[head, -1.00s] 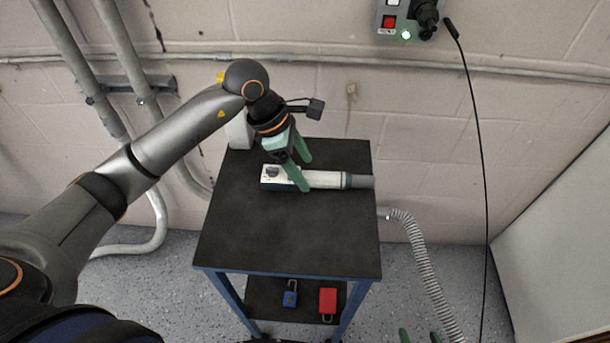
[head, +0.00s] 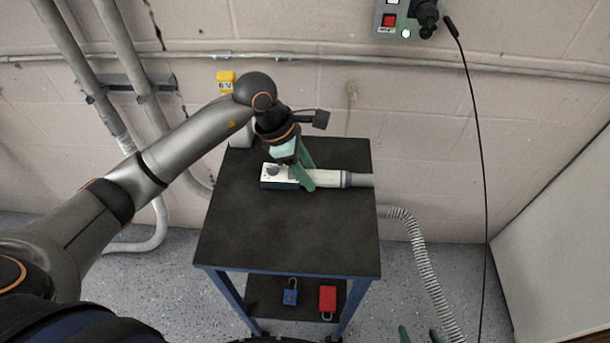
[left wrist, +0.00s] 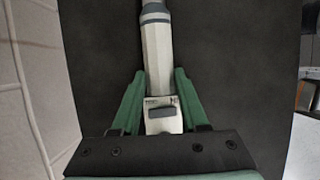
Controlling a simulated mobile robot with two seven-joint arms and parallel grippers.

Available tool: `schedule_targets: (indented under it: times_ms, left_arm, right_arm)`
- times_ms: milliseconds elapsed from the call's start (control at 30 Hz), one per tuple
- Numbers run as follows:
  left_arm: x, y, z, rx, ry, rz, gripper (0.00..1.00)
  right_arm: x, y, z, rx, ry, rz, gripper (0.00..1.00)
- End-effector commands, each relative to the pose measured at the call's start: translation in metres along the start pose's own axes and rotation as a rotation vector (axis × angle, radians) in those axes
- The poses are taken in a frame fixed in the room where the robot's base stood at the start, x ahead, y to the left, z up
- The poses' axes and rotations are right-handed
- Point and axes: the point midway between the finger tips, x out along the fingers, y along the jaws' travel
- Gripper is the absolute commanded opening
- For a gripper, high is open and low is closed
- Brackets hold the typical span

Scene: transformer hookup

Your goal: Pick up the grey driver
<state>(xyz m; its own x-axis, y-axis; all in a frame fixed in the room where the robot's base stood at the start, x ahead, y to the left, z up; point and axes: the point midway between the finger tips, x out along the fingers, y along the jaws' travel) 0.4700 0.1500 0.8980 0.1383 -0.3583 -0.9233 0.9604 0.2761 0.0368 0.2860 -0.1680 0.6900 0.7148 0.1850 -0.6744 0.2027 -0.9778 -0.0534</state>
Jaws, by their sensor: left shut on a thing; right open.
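The grey driver (head: 328,179), a pale long tool with a dark band near its right end, lies across the far part of the black cart top. It also shows in the left wrist view (left wrist: 158,55), pointing away from me. My left gripper (head: 308,181) is over the driver's left part, its green fingers shut on the body from both sides. The left wrist view shows these fingers (left wrist: 160,92) flanking the boxy end with a dark switch. My right gripper (head: 420,335) is open and empty at the bottom edge, only its green fingertips showing.
The cart's black top (head: 285,235) is clear in front of the driver. A blue padlock (head: 290,297) and a red padlock (head: 327,298) lie on the lower shelf. A corrugated hose (head: 420,250) runs right of the cart. A black cable (head: 478,150) hangs by the wall.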

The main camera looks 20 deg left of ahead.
Motion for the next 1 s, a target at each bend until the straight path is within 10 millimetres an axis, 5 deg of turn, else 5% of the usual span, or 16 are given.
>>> schedule_targets:
  times_ms: [167, 767, 1000]
  left_arm:
    - [0.0, 0.0, 0.0, 0.0, 0.0, 0.0, 0.0]
    - [-0.004, 0.001, 0.002, 0.002, -0.003, 0.004, 0.0]
    - [-0.029, 0.003, 0.013, 0.004, -0.004, 0.009, 0.0]
  right_arm:
    - [0.0, 0.0, 0.0, 0.0, 0.0, 0.0, 0.72]
    - [0.001, 0.0, 0.001, 0.001, 0.0, 0.0, 0.72]
    - [0.004, 0.001, 0.005, 0.001, 0.0, 0.001, 0.72]
